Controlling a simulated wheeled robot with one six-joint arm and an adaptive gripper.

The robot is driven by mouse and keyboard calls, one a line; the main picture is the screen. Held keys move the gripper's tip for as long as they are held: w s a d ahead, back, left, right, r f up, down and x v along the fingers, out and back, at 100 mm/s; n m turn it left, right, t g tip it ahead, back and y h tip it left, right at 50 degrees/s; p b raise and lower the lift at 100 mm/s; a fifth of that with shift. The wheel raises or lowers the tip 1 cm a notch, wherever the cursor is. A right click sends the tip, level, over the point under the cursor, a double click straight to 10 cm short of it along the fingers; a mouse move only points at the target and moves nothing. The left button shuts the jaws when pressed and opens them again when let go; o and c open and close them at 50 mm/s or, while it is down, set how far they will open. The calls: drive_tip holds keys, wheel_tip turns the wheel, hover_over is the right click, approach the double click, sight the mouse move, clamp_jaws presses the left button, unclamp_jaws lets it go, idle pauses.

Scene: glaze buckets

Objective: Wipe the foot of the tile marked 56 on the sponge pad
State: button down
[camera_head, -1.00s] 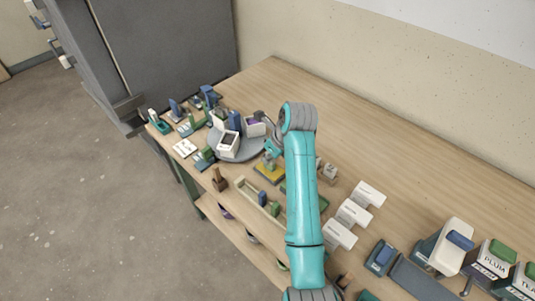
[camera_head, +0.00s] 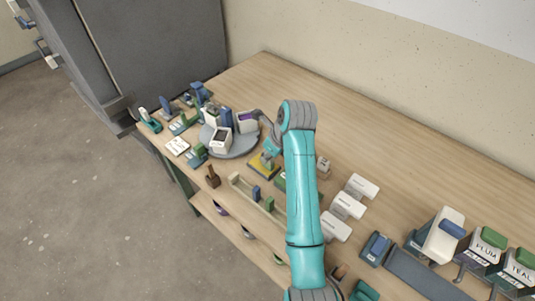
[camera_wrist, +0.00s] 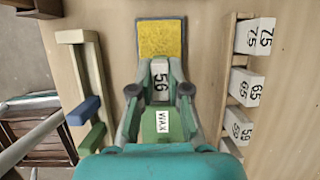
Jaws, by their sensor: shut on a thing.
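My gripper (camera_wrist: 160,85) is shut on the white tile marked 56 (camera_wrist: 160,76), with one finger at each side. The yellow sponge pad (camera_wrist: 160,38), in a dark frame, lies just beyond the tile in the wrist view. In the head view the sponge pad (camera_head: 259,168) is on the bench's front side, left of my arm, with my gripper (camera_head: 268,152) over or beside its far part. I cannot tell whether the tile's foot touches the sponge. A green block labelled WAX (camera_wrist: 163,122) shows below the tile in the wrist view, partly covered by my gripper.
A rack on the right of the wrist view holds tiles marked 75 (camera_wrist: 258,36), 65 (camera_wrist: 246,87) and 59 (camera_wrist: 238,127). A wooden rack (camera_wrist: 72,36) with blue and green blocks stands left. A grey round tray (camera_head: 237,152) carries several items.

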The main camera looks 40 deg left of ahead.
drive_tip(key=shift+r, duration=3)
